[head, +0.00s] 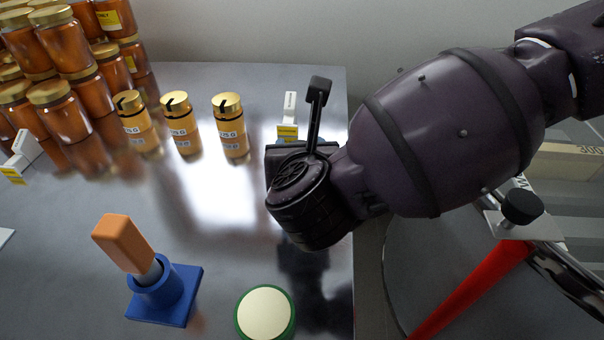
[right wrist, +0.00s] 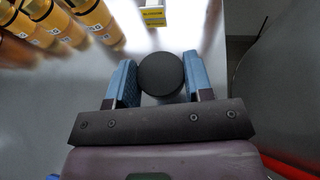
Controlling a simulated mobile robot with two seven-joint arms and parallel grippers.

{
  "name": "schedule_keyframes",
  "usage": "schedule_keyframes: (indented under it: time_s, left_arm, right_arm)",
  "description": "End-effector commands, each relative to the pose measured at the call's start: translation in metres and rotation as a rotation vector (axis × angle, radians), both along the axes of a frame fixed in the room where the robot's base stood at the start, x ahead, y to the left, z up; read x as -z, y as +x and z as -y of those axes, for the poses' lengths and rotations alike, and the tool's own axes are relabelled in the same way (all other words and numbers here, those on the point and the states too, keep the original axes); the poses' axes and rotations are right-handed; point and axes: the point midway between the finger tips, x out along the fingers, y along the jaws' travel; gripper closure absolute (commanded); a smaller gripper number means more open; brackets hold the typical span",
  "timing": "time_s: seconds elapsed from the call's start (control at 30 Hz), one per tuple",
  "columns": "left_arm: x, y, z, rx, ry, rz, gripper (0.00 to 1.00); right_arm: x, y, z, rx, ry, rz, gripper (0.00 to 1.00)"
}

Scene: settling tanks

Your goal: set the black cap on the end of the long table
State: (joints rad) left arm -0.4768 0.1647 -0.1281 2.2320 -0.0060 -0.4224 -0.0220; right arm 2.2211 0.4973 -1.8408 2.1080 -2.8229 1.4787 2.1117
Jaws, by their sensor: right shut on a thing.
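The black cap (right wrist: 160,75) is round and dark, between the two blue fingers of my right gripper (right wrist: 159,65) in the right wrist view. My right gripper is shut on it. In the head view my right arm comes in from the right and its wrist covers the fingers and the cap. The long table (head: 215,275) is a shiny grey metal top. Its right edge runs just beneath my right wrist, and the gripper is over the table's right part. I cannot tell whether the cap touches the table. My left gripper is out of view.
Stacked amber jars (head: 70,45) stand at the back left. Three gold-lidded jars (head: 180,122) and a label stand (head: 288,120) are near the gripper. A blue holder with an orange handle (head: 125,243) and a green-rimmed disc (head: 265,313) are in front. A red bar (head: 470,290) lies right.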

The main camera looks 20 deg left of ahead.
Motion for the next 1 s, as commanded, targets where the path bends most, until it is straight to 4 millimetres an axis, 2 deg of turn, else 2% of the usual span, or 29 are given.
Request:
schedule_keyframes:
  time_s: [0.17,0.43,0.73,0.97,1.0]
  left_arm:
    - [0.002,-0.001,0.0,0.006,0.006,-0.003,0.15]
    - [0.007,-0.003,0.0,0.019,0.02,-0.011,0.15]
    - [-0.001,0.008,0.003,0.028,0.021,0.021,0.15]
    - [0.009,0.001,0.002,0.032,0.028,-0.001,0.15]
    - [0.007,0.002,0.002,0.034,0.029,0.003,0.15]
  right_arm:
    - [0.011,0.0,-0.001,-0.001,0.0,0.002,0.77]
    - [0.047,0.0,-0.001,-0.002,-0.002,-0.001,0.77]
    - [0.05,0.0,0.0,-0.001,0.002,0.004,0.77]
    - [0.057,0.0,0.0,-0.001,0.001,-0.003,0.77]
    - [0.056,0.0,0.0,-0.002,0.0,-0.001,0.5]
